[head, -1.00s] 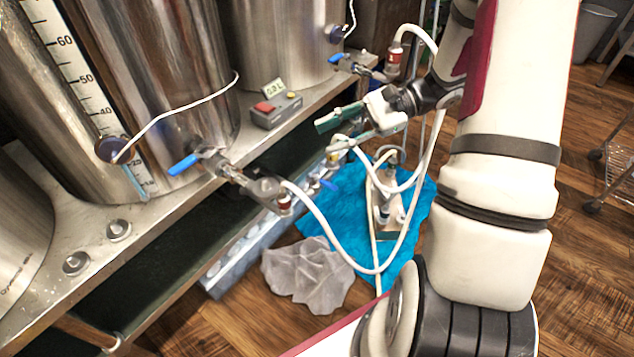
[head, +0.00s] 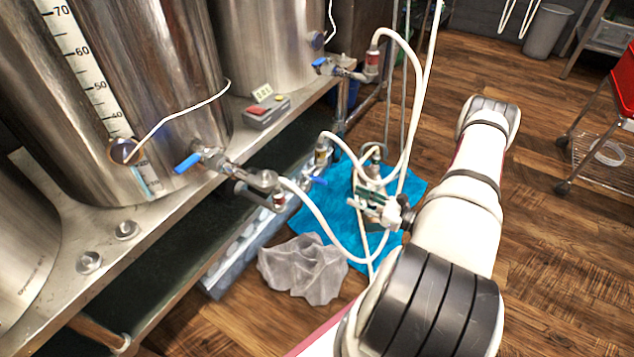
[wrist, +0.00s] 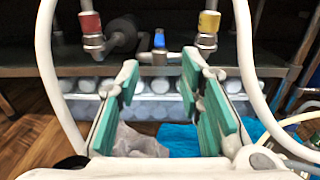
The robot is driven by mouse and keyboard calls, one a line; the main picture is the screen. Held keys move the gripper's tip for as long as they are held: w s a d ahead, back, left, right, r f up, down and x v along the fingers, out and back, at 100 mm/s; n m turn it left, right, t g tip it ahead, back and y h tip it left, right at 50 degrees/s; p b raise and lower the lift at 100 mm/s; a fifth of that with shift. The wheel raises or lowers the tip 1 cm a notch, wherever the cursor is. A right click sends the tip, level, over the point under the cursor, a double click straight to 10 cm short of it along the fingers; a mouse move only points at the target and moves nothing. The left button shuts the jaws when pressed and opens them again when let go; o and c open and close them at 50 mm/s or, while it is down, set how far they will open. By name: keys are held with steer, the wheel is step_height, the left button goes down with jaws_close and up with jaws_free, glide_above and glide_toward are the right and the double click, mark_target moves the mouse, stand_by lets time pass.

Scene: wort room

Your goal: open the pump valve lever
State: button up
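A small blue lever (wrist: 159,38) sits on a metal valve between two pipe fittings at the top middle of the wrist view. It also shows as a blue handle (head: 319,181) beside the hoses in the head view. My gripper (wrist: 163,100) is open and empty, with its green-padded fingers spread. In the picture its fingers lie below the lever and do not touch it. In the head view my gripper (head: 368,205) is low over the blue cloth, right of the lever and partly hidden by hoses.
White hoses (wrist: 56,75) run down both sides of the wrist view. A red fitting (wrist: 91,25) and a yellow fitting (wrist: 208,24) flank the lever. A blue cloth (head: 305,222) and grey rag (head: 303,268) lie on the floor. Steel kettles (head: 130,90) stand on the bench.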

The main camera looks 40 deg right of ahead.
mark_target(327, 183)
steer(key=b+x, duration=0.4)
steer(key=x, duration=0.9)
steer(key=shift+w+a, duration=0.1)
steer(key=shift+w, duration=0.25)
steer(key=shift+c, duration=0.3)
jaws_close()
